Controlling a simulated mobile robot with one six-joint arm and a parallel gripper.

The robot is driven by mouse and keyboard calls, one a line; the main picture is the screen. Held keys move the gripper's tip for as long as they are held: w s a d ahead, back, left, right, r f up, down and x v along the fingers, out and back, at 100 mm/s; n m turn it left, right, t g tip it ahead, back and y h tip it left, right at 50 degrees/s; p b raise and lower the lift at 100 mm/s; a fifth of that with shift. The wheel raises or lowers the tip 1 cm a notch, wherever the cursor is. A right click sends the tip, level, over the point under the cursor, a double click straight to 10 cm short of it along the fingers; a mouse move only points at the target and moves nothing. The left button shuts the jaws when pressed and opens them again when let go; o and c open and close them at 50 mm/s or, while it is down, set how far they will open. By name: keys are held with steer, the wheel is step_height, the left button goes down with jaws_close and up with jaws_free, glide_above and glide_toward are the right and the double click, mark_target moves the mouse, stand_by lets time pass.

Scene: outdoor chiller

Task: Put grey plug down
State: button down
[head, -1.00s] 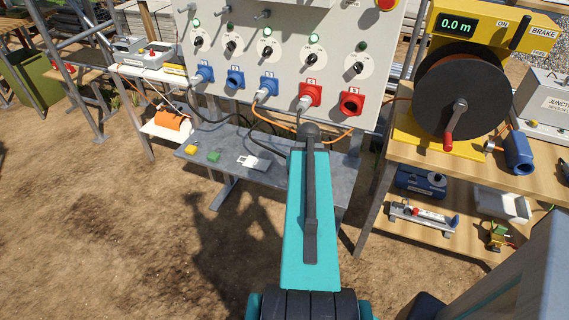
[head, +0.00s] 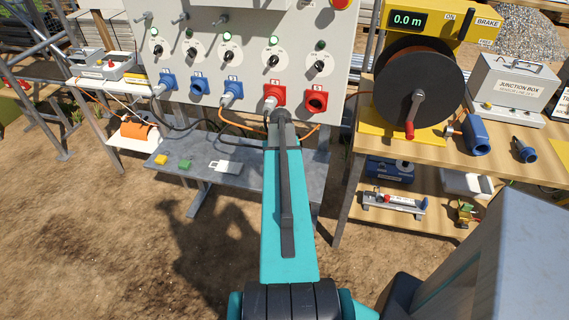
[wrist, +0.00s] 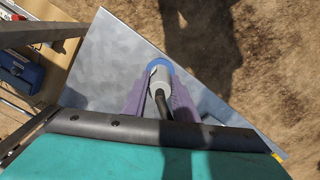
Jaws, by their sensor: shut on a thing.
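In the wrist view the two purple fingers of my gripper (wrist: 159,92) are closed on the grey plug (wrist: 160,78). The plug has a blue ring at its far end and a dark cable running back towards the wrist. It shows over the grey metal table (wrist: 108,55); I cannot tell whether it touches it. In the head view the grey table (head: 235,178) lies below the socket panel, and my arm hides the gripper and plug.
The white panel (head: 195,60) with blue and red sockets rises behind the table. A wooden bench (head: 475,160) with a cable reel (head: 412,85) stands right.

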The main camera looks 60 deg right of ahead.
steer(key=w+d+p, duration=0.1)
steer(key=w+d, duration=0.1)
steer(key=d, duration=0.3)
steer(key=shift+w+d+f+p, duration=0.2)
steer(key=shift+w+f+p, duration=0.05)
steer(key=shift+w+p, duration=0.05)
steer(key=shift+f, duration=0.1)
steer(key=shift+f+p, duration=0.8)
steer(key=shift+f, duration=0.9)
steer(key=c, duration=1.4)
jaws_free()
steer(key=shift+c, duration=0.2)
steer(key=shift+r, duration=0.2)
step_height(320, 180, up, 12)
steer(key=b, duration=0.3)
steer(key=shift+f, duration=0.2)
